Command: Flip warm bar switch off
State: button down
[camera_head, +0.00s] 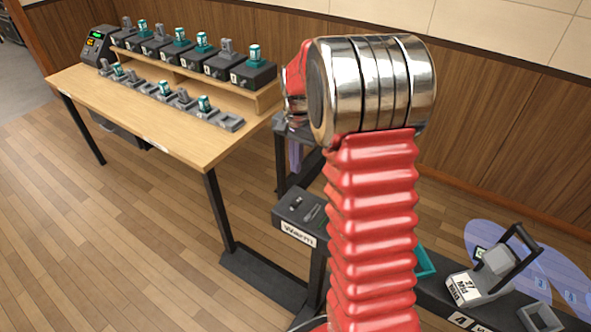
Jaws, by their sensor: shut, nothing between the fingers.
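The warm bar's dark control box (312,213) stands low in the centre, left of my arm. A white label reading "Warm" (298,234) is on its front. A small dark switch (296,204) sits on the box's sloped top; it is too small to tell which way it is flipped. My red ribbed arm with its chrome joint covers the right side of the box. My gripper does not show; it is out of sight behind or beyond my arm.
A wooden table (150,118) with a shelf of several dark units and teal-topped modules stands at the left back. A dark bar with a grey handled device (492,272) and a teal holder (424,264) is at the lower right. The wooden floor at left is clear.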

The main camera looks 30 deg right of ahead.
aim_at(295, 204)
dwell(0.3)
jog(key=shift+w+d+r+y, duration=0.1)
jog(key=shift+w+d+y, duration=0.05)
jog(key=shift+d+y, duration=0.3)
jog(key=f, duration=0.4)
jog(key=a+f, duration=0.1)
jog(key=f, duration=0.9)
jog(key=shift+s+a, duration=0.2)
jog(key=shift+s, duration=0.2)
